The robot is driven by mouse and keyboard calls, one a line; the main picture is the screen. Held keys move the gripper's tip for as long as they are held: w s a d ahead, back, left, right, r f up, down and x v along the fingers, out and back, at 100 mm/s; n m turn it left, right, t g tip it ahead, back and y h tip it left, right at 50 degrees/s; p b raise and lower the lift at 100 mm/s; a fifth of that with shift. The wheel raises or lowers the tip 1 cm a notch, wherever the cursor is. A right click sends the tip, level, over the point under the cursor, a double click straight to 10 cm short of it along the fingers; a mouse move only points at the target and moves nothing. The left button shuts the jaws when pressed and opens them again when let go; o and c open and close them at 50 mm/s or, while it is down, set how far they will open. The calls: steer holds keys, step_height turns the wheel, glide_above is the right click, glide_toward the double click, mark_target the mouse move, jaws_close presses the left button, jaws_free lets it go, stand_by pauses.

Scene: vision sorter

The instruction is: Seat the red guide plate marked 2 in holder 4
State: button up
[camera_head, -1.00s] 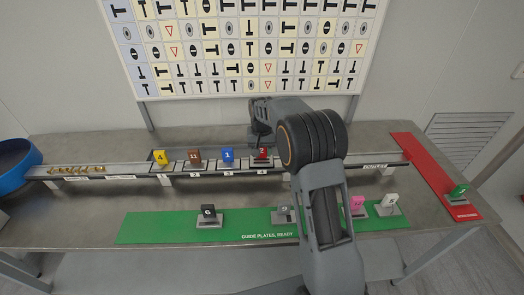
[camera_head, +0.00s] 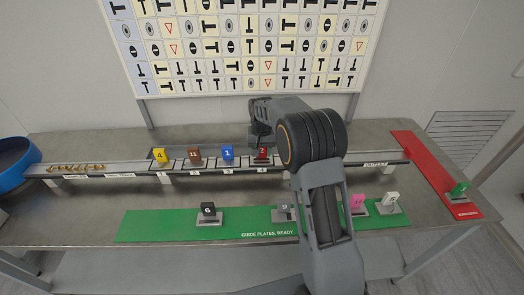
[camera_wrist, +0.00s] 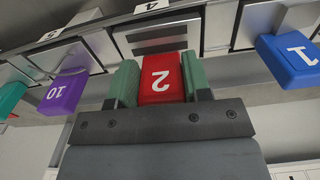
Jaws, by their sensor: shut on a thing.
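The red guide plate marked 2 (camera_wrist: 160,78) is held between the green fingertips of my gripper (camera_wrist: 158,82), which is shut on it. Its number appears upside down in the wrist view. The red plate also shows in the head view (camera_head: 262,152), at holder 4 in the rail, just left of my wrist. Holder 4 (camera_wrist: 155,32) lies directly beyond the plate in the wrist view, with its label 4 above. The plate's lower end is hidden, so I cannot tell whether it is fully down in the holder.
The blue plate 1 (camera_head: 228,153) stands in the neighbouring holder on the left, then brown 11 (camera_head: 195,155) and yellow 4 (camera_head: 159,155). The purple plate 10 (camera_wrist: 67,91) stands on the other side. Several plates stand on the green mat (camera_head: 155,227).

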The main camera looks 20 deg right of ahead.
steer(key=shift+f, duration=0.15)
steer(key=o, duration=1.1)
steer(key=shift+o, duration=0.4)
steer(key=o, duration=0.4)
step_height(320, 180, up, 8)
steer(key=p, duration=0.5)
steer(key=shift+p, duration=0.35)
